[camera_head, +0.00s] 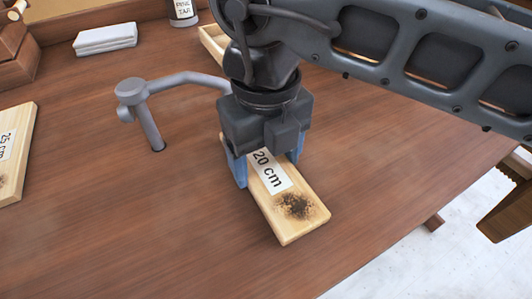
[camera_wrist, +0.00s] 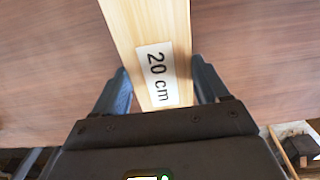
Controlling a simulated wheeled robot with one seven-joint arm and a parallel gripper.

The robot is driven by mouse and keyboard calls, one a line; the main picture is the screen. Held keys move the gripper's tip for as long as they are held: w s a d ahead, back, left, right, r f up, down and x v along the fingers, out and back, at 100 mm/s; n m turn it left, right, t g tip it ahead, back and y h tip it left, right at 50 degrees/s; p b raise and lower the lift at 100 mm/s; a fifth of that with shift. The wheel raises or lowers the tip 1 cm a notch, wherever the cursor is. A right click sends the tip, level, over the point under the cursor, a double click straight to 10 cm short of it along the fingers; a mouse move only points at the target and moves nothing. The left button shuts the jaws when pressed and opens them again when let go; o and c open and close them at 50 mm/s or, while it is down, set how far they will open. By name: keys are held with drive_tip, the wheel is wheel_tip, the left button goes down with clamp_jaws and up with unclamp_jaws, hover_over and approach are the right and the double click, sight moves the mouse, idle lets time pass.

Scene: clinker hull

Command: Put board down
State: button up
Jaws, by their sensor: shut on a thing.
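A pale wooden board (camera_head: 290,212) with a white "20 cm" label and a dark speckled patch near its near end is in the middle of the head view. My gripper (camera_head: 266,172) is shut on this board, with one blue finger on each side of it. In the wrist view, the board (camera_wrist: 145,25) runs up between the fingers of my gripper (camera_wrist: 163,85), its label just ahead of the palm. The board lies flat, at or close above the brown wooden bench top (camera_head: 150,240); I cannot tell whether it touches. Its far end is hidden under my gripper.
A grey metal holdfast (camera_head: 147,110) stands in the bench left of my gripper. Another board with a "25 cm" label (camera_head: 12,160) lies at the left edge. A white folded cloth (camera_head: 105,39) and a dark tin (camera_head: 182,10) are at the back. The near bench area is clear.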

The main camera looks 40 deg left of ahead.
sight(266, 166)
drive_tip(key=shift+f, duration=0.1)
drive_tip(key=o, duration=0.6)
drive_tip(key=shift+f, duration=0.1)
drive_tip(key=o, duration=0.5)
wheel_tip(266, 166, up, 12)
drive_tip(key=shift+r, duration=0.25)
